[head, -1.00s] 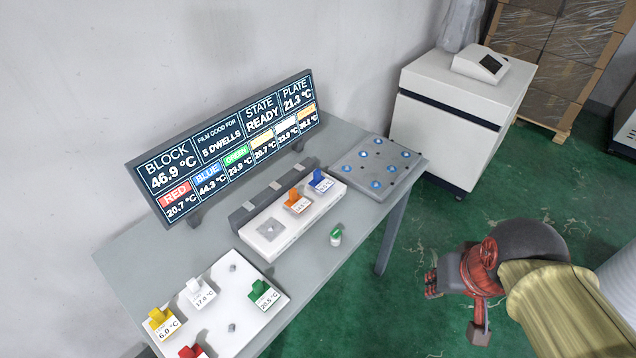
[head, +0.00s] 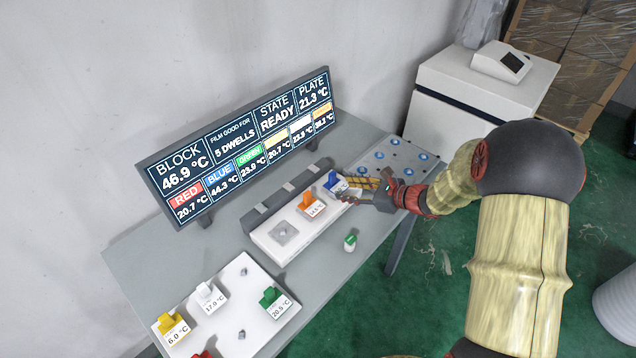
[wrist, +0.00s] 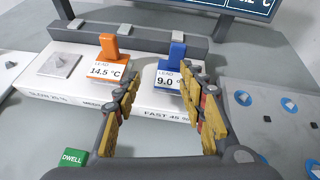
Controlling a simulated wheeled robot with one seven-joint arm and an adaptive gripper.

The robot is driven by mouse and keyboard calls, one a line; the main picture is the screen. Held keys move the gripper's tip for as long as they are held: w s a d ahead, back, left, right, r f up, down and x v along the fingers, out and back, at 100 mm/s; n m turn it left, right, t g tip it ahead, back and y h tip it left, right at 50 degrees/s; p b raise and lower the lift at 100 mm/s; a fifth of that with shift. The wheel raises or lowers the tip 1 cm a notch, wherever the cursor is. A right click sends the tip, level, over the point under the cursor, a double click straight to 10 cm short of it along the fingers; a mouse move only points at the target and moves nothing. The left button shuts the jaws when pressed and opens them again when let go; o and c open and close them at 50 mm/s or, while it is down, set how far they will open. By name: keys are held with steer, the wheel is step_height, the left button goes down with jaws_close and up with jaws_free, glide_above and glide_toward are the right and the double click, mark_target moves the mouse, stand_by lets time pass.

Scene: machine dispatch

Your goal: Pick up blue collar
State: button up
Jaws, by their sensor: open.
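The blue collar (head: 335,181) stands on the right end of the white block in the head view, with a white label card at its front. In the wrist view the blue collar (wrist: 176,58) is upright just beyond my fingertips, its card reading 9.0 °C and partly hidden by the right finger. My gripper (wrist: 160,82) is open and empty, its fingers pointing toward the blue collar. In the head view my gripper (head: 362,190) reaches in from the right, close in front of the blue collar.
An orange collar (wrist: 108,52) stands left of the blue one on the same white block (head: 262,240). A green DWELL piece (head: 350,243) sits in front. A plate with blue markers (head: 390,150) lies right. A white board (head: 255,318) holds other collars. The display (head: 240,150) stands behind.

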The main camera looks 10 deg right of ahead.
mark_target(334, 176)
steer(key=shift+w+d+r+m+t, duration=0.2)
steer(key=shift+w+r+m+t, duration=0.15)
steer(key=shift+w+r, duration=0.2)
steer(key=shift+w+d+r+m+t, duration=0.25)
steer(key=shift+w+r+m, duration=0.15)
steer(key=shift+w, duration=0.15)
steer(key=shift+w+d+r+m, duration=0.1)
steer(key=shift+w+r+m, duration=0.15)
steer(key=shift+m, duration=0.1)
steer(key=x, duration=0.2)
steer(key=b+x, duration=0.1)
steer(key=x, duration=0.3)
steer(key=shift+a+f+b, duration=0.3)
steer(key=shift+f, duration=0.25)
steer(key=shift+w+a+f, duration=0.15)
steer(key=shift+w+a, duration=0.15)
steer(key=shift+w, duration=0.15)
jaws_close()
